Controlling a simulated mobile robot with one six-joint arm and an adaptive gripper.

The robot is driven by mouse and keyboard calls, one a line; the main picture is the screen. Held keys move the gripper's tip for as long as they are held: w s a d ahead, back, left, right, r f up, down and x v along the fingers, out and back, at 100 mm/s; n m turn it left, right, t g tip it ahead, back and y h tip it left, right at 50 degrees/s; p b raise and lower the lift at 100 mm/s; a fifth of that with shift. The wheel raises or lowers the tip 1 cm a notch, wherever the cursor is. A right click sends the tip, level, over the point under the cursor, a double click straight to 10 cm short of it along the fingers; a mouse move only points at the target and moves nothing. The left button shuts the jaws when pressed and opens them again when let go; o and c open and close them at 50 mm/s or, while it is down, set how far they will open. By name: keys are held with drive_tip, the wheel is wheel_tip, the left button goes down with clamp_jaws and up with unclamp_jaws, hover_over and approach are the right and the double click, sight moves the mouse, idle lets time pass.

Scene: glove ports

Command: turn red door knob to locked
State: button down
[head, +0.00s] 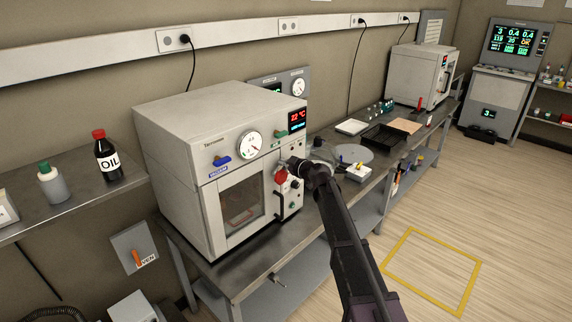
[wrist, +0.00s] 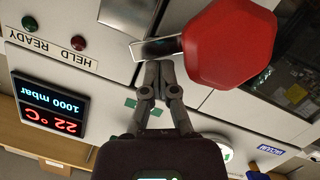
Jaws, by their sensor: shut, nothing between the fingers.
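The red door knob (head: 281,176) is on the front of the white vacuum oven (head: 170,135), beside the door window. In the wrist view the red knob (wrist: 232,45) is large, at the upper right, with faceted sides. A bare metal plate or lever (wrist: 155,48) lies against its left side. My gripper (wrist: 158,66) is shut and empty, its fingertips just below this metal piece and left of the knob. I cannot tell whether they touch it. In the head view my gripper (head: 289,165) is at the knob, partly covering the panel.
The wrist view is upside down; its display (wrist: 47,105) reads 22 °C and 1000 mbar. Green and red lamps sit by a "HELD READY" label (wrist: 48,45). A dark door handle (head: 279,205) stands below the knob.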

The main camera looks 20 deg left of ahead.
drive_tip(key=shift+r, duration=0.15)
drive_tip(key=shift+s+a+r+p, duration=0.2)
drive_tip(key=shift+s+r+p, duration=0.25)
drive_tip(key=shift+r+p, duration=0.4)
drive_tip(key=shift+s+a+r+p, duration=0.15)
drive_tip(key=shift+s+r+p, duration=0.7)
drive_tip(key=shift+p, duration=0.15)
drive_tip(key=p+v, duration=0.1)
drive_tip(key=v, duration=0.8)
drive_tip(key=shift+s+f, duration=0.15)
drive_tip(key=shift+f, duration=0.05)
drive_tip(key=s+d+f+m+g+h, duration=0.3)
drive_tip(key=s+d, duration=0.6)
drive_tip(key=d, duration=0.3)
drive_tip(key=s+d+f+m+g+h+b, duration=0.1)
drive_tip(key=s+d+f+m+g+h, duration=0.2)
drive_tip(key=s+d+f+m+h, duration=0.2)
drive_tip(key=s+d+f+m+g+h, duration=0.3)
drive_tip(key=s+d+f+m, duration=0.5)
drive_tip(key=s+d, duration=0.6)
drive_tip(key=d+h, duration=0.1)
drive_tip(key=d, duration=0.5)
drive_tip(key=shift+s+f+m+h, duration=0.2)
drive_tip(key=shift+s+m+h, duration=0.1)
drive_tip(key=shift+h, duration=0.1)
